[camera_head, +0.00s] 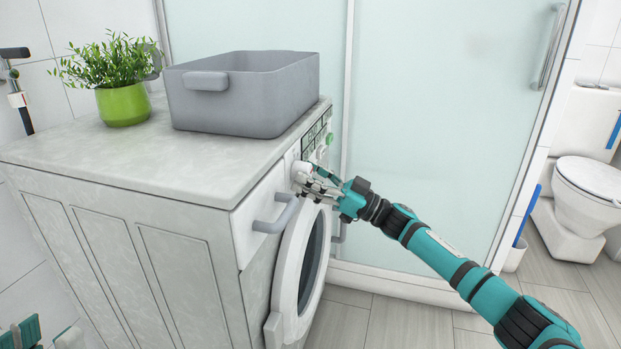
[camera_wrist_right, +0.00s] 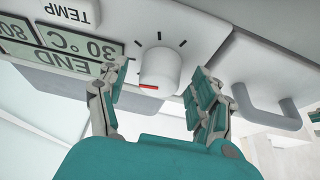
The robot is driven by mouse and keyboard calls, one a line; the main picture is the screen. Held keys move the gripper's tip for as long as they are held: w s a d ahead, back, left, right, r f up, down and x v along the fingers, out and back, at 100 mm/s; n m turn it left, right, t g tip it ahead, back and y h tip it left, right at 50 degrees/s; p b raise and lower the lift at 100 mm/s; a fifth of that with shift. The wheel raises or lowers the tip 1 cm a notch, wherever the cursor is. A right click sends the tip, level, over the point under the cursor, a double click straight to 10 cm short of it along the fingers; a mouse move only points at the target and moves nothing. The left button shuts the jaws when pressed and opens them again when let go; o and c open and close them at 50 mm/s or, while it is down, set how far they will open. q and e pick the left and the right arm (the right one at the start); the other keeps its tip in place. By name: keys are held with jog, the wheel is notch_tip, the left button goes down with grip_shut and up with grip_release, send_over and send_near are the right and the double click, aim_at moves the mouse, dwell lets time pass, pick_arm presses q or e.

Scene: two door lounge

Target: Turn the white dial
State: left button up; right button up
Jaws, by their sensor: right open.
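The white dial (camera_wrist_right: 160,68) is a round knob with a red mark on the washing machine's front panel, and ticks are printed around it. In the head view the dial (camera_head: 301,172) is partly hidden by my right gripper (camera_head: 314,183). My right gripper is open, and in the wrist view its fingers (camera_wrist_right: 163,88) stand on either side of the dial, with gaps visible. I cannot tell the depth between fingertips and panel. Teal parts of my left gripper (camera_head: 40,336) show at the bottom left corner, mostly cut off.
The washing machine (camera_head: 130,180) has a grey drawer handle (camera_head: 277,214) beside the dial and a round door (camera_head: 301,275) below, standing ajar. A grey basket (camera_head: 240,98) and a potted plant (camera_head: 123,104) stand on top. A glass shower panel (camera_head: 440,130) is behind.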

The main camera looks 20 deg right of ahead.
jog(key=c, duration=1.2)
jog(key=shift+o, duration=0.2)
